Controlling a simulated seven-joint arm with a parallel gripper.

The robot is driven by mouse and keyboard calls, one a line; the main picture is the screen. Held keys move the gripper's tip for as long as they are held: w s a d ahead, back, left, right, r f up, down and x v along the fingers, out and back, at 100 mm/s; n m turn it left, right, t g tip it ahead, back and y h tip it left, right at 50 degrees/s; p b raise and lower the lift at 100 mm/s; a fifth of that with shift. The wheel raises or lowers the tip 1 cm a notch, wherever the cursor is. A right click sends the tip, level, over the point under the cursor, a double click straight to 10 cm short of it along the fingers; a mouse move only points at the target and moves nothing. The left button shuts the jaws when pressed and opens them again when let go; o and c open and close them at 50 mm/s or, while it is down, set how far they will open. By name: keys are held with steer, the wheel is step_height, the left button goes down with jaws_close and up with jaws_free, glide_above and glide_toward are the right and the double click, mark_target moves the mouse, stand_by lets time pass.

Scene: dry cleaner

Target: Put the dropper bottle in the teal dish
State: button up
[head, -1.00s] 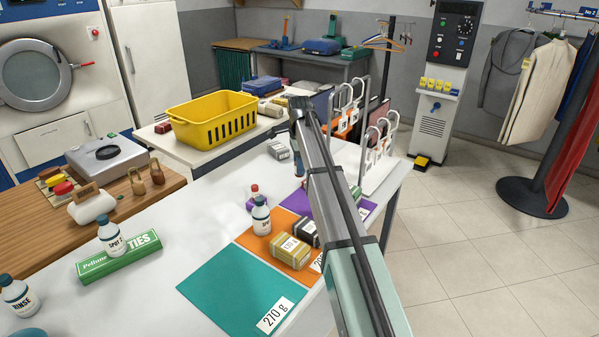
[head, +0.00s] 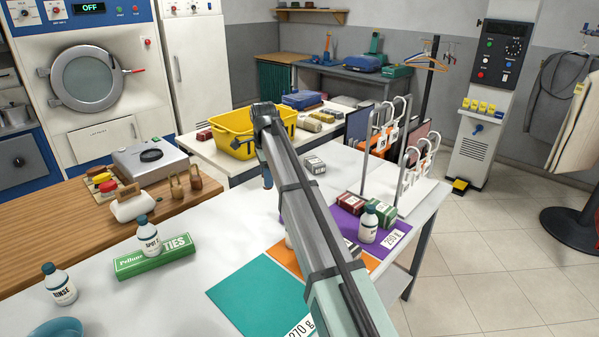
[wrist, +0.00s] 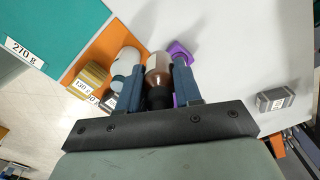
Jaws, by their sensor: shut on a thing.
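The dropper bottle, brown with a dark end (wrist: 158,66), is between the two blue-grey fingers of my gripper (wrist: 157,78) in the wrist view. The gripper is shut on it. I cannot tell whether the bottle is clear of the table. In the head view my arm hides the bottle and fingertips. The teal dish (head: 56,328) is cut off by the bottom left edge of the head view, far to the left of my arm. It is not in the wrist view.
A white bottle (wrist: 125,64) stands close beside the left finger. The RINSE bottle (head: 60,285) is near the dish. The SPOT bottle (head: 148,236) and green TIES box (head: 153,257) lie between arm and dish. A teal mat (head: 262,297) and orange mat (wrist: 92,60) are nearby.

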steer(key=s+a+n, duration=0.1)
steer(key=s+a, duration=0.3)
steer(key=a, duration=0.5)
steer(key=s+a+n, duration=0.1)
steer(key=s+a, duration=0.4)
steer(key=a, duration=0.4)
steer(key=s+a+n, duration=0.6)
steer(key=s+a, duration=2.6)
steer(key=s, duration=0.4)
steer(key=shift+s+d+f, duration=0.1)
steer(key=shift+f, duration=3.95)
steer(key=shift+s+d+f, duration=0.1)
steer(key=shift+f, duration=3.9)
steer(key=o, duration=1.1)
steer(key=shift+o, duration=0.2)
